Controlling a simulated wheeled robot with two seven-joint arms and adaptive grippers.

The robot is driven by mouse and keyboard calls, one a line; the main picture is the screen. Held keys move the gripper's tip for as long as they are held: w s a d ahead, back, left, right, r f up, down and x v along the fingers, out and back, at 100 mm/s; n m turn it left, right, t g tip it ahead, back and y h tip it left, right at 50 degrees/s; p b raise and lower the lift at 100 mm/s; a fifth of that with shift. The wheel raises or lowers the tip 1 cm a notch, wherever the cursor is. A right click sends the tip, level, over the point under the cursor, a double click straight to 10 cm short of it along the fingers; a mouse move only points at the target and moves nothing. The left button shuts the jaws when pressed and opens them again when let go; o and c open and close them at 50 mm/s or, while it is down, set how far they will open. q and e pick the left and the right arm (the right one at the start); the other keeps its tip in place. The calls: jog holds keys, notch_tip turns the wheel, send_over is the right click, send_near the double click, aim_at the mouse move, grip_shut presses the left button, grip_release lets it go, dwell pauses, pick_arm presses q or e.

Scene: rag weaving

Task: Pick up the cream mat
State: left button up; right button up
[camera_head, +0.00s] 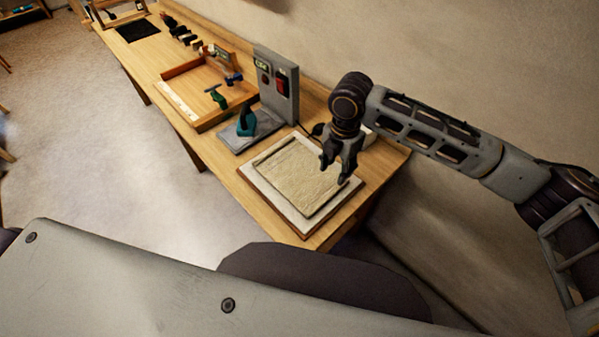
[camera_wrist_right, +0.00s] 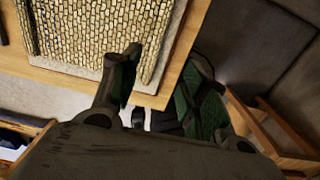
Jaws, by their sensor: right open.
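The cream mat (camera_head: 298,180) lies flat in a pale shallow tray or board at the near right end of the wooden bench. In the right wrist view the woven mat (camera_wrist_right: 95,28) fills the upper left, with a brick-like weave. My right gripper (camera_head: 338,176) is over the mat's right part, fingers pointing down, open and empty. In the right wrist view one finger (camera_wrist_right: 120,78) shows near the mat's edge. I cannot tell whether it touches the mat. My left gripper is not in view.
The wooden bench (camera_head: 222,157) runs to the upper left. A grey machine (camera_head: 278,84) with a red switch stands just beyond the mat. A teal tool (camera_head: 246,121) sits on its base. A wooden tray (camera_head: 182,108) with small tools lies farther along. A wall stands behind.

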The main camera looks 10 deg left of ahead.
send_over(328, 194)
jog(key=shift+d+f, duration=0.15)
jog(key=shift+f, duration=1.3)
jog(key=shift+d+f, duration=0.15)
jog(key=shift+f, duration=1.3)
jog(key=shift+d+f, duration=0.15)
jog(key=shift+f, duration=1.3)
jog(key=shift+a+f+p, duration=0.2)
jog(key=shift+f+p, duration=0.05)
jog(key=shift+f, duration=0.65)
jog(key=shift+a+f+p, duration=0.15)
jog(key=shift+f+p, duration=0.05)
jog(key=shift+f, duration=1.5)
grip_shut()
